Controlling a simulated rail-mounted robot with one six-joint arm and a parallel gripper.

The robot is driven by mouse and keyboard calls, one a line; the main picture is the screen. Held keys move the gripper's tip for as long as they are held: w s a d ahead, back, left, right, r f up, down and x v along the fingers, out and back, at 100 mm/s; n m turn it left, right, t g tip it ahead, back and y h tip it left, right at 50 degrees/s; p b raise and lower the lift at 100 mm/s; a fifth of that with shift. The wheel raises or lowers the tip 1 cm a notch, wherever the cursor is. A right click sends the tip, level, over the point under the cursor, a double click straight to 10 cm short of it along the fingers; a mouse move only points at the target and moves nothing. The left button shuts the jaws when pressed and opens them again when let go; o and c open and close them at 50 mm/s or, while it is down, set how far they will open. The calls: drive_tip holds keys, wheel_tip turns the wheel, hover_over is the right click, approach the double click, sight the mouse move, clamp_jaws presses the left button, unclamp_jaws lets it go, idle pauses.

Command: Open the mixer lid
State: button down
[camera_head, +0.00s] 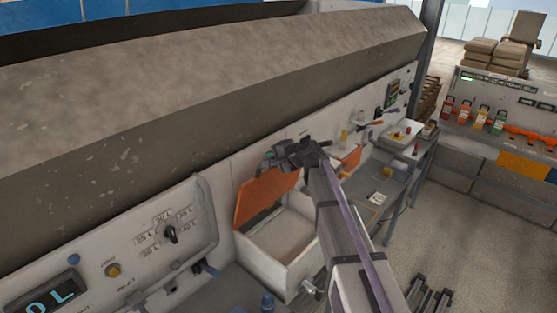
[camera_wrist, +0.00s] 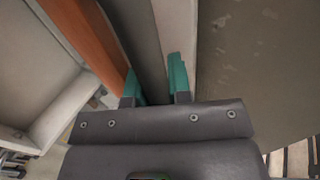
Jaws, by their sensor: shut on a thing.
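The mixer lid (camera_head: 262,198) is an orange panel, raised and steeply tilted at the back of a white box (camera_head: 262,262). The box's pale inside shows below it. My gripper (camera_head: 270,161) is at the lid's upper edge. In the wrist view, its two teal fingers (camera_wrist: 154,84) stand either side of a dark grey strip beside the orange face of the lid (camera_wrist: 87,40). The gripper is shut on the lid; the exact contact is hard to see. My forearm hides the box's right side in the head view.
A control panel with a dial (camera_head: 170,234) is at the left. A heavy grey beam (camera_head: 200,75) runs above the white wall. A side table (camera_head: 405,150) with small items stands right of my arm. The floor (camera_head: 465,235) at the right is mostly clear.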

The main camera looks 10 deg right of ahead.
drive_tip(key=shift+a+f, duration=0.1)
drive_tip(key=c, duration=1.4)
unclamp_jaws()
drive_tip(key=shift+a, duration=0.1)
drive_tip(key=shift+o, duration=0.8)
drive_tip(key=shift+w+a+f, duration=0.15)
drive_tip(key=shift+w+f, duration=0.05)
drive_tip(key=shift+w, duration=0.05)
drive_tip(key=shift+o, duration=0.9)
drive_tip(key=shift+s+r, duration=0.1)
drive_tip(key=shift+r, duration=0.05)
drive_tip(key=shift+d, duration=0.2)
drive_tip(key=s+d+r+p, duration=0.2)
drive_tip(key=s+d, duration=0.9)
drive_tip(key=s, duration=0.1)
drive_tip(key=shift+s+r, duration=0.15)
